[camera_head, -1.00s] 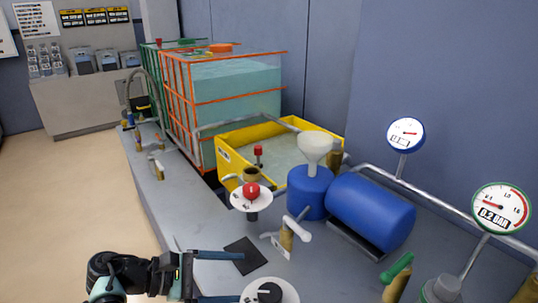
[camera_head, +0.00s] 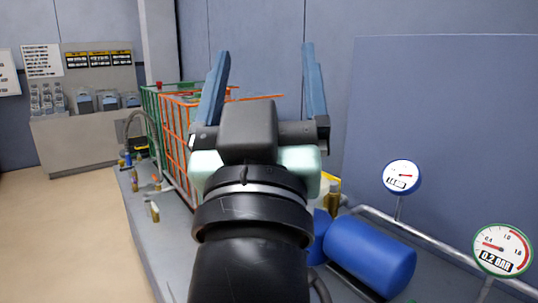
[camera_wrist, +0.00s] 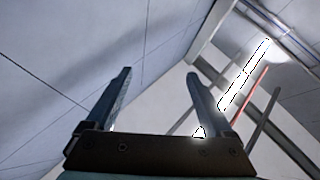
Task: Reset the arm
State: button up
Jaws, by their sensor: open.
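My gripper (camera_head: 265,85) is raised high in the middle of the head view, its two blue fingers pointing up and spread wide apart. It is open and nothing is between the fingers. In the wrist view the fingers (camera_wrist: 158,85) are also apart and empty, facing the upper wall and ceiling with a bright lamp (camera_wrist: 245,75). My arm hides the middle of the bench, including most of the yellow basin and the spot where the funnel stood.
The blue tank (camera_head: 370,255) and two gauges, one blue-rimmed (camera_head: 401,176) and one green-rimmed (camera_head: 503,249), stand at the right. The orange-framed container (camera_head: 178,140) is partly behind my gripper. A counter (camera_head: 85,135) stands far left; the floor (camera_head: 60,225) is clear.

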jog(key=s+r+t+p, duration=0.2)
jog(key=s+r, duration=0.4)
jog(key=s, duration=0.2)
notch_tip(320, 180, up, 13)
jog(key=p, duration=1.2)
jog(key=shift+w+d+f+m+y+p, duration=0.15)
jog(key=shift+w+d+m+y+p, duration=0.05)
jog(key=shift+w+m+y+p, duration=0.2)
